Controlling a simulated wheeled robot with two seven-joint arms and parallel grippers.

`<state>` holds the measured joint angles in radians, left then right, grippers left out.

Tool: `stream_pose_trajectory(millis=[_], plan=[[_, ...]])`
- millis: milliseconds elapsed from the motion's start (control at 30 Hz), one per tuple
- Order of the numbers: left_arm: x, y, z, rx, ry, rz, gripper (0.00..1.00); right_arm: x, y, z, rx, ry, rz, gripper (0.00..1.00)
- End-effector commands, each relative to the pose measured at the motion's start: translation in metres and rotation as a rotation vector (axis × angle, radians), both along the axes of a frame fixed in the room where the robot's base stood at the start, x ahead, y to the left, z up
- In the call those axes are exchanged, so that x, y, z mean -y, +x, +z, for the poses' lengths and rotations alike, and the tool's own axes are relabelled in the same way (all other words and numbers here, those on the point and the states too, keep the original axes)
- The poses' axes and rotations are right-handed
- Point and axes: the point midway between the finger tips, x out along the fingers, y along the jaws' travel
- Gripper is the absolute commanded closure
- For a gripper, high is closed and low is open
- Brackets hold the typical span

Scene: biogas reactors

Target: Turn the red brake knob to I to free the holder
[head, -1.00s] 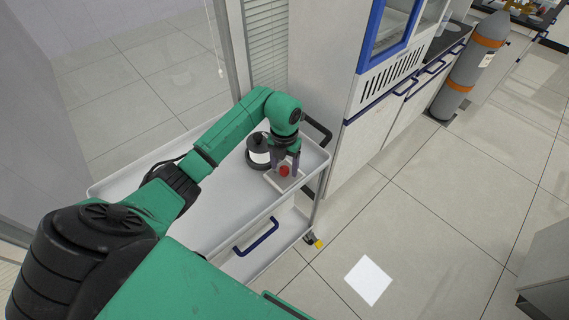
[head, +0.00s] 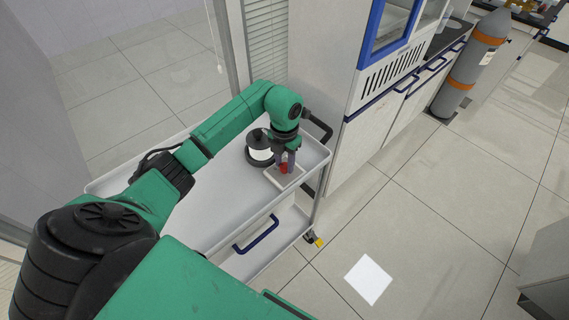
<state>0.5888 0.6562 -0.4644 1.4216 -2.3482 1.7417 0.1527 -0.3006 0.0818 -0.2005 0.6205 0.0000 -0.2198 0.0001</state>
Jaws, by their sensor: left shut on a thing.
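The red brake knob (head: 284,169) sits on a small pale base plate (head: 288,181) at the right end of the white cart's top. My left gripper (head: 284,164) points down from above and is shut on the red knob, its fingers hiding part of it. A black and white round device (head: 258,148), perhaps the holder, stands just left of the gripper. The knob's marks are too small to read. My right gripper does not show.
The white cart (head: 205,215) has a raised rim, a blue handle (head: 256,234) and a black push bar at its far right end. A white cabinet (head: 366,130) stands close behind it. A grey gas cylinder (head: 470,65) stands farther right.

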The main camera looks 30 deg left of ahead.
Motion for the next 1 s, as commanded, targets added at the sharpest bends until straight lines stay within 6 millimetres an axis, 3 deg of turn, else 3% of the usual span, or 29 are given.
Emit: stream_pose_trajectory(millis=[500,1000], plan=[[-0.001,0.002,-0.002,0.005,0.002,-0.471,1.00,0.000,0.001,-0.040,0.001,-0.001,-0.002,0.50],[0.000,0.002,0.000,0.006,0.001,-0.821,1.00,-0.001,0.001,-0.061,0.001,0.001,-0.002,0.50]])
